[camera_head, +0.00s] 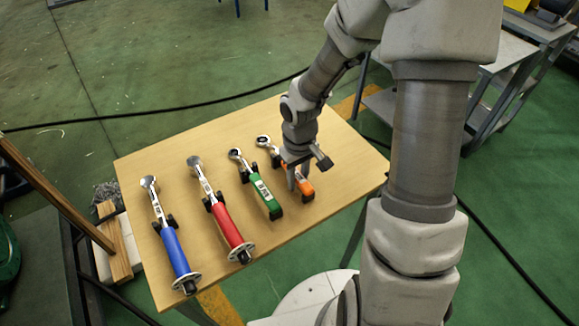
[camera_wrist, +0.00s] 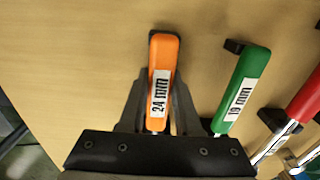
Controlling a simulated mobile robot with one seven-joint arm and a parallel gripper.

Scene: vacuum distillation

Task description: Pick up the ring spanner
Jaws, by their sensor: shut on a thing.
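An orange-handled spanner (camera_head: 307,193) with a ring-shaped head lies at the right of the row on the wooden table. The wrist view shows its orange handle (camera_wrist: 163,55) with a "24 mm" label. My gripper (camera_head: 297,182) is over it, pointing down, with one finger on each side of the handle, shut on it. The arm hides part of the spanner's shaft in the head view.
A red-handled tool (camera_head: 228,224) and a blue-handled tool (camera_head: 174,250) lie further left on small black supports. The wooden table (camera_head: 140,165) is bare around the tools' far ends and at the right. A grey metal cart (camera_head: 500,60) stands behind my arm.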

